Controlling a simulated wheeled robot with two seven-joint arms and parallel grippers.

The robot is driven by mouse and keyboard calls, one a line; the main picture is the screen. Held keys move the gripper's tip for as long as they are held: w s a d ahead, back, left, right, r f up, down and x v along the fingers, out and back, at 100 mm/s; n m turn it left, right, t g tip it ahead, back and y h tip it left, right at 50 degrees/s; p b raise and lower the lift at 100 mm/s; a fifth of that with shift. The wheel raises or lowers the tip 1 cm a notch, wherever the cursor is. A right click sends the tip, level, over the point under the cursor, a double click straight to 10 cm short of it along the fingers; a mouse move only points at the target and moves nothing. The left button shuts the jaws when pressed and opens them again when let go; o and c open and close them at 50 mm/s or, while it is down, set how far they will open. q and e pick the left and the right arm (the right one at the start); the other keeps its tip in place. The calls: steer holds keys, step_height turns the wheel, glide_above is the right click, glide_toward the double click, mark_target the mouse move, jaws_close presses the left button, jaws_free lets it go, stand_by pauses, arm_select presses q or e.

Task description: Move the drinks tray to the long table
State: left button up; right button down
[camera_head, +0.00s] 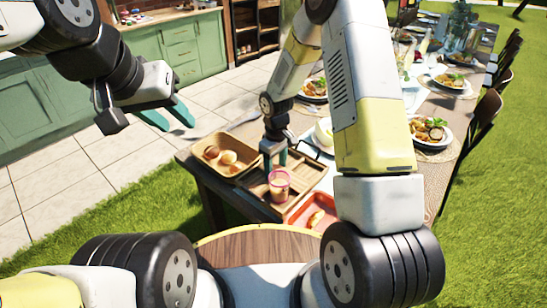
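The drinks tray (307,173) is a brown wooden tray with raised sides, at the near end of the long table (213,182). A glass with a pink drink (279,187) stands at its near side. My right gripper (273,157) points down at the tray's far left part, teal fingers close to its rim. I cannot tell whether they touch or grip it, and my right arm hides part of the table behind. My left gripper (168,115) is open and empty, its teal fingers apart, above the paving left of the table.
A tray of bread rolls (229,157) lies left of the drinks tray, and a red tray with food (314,215) lies to its right. Plates of food (430,130) and glassware fill the far table. Chairs (484,120) line its right side. Green cabinets (180,45) stand behind.

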mark_target(276, 169)
steer(key=shift+f, duration=1.9)
steer(key=shift+f, duration=0.1)
steer(key=c, duration=0.5)
jaws_free()
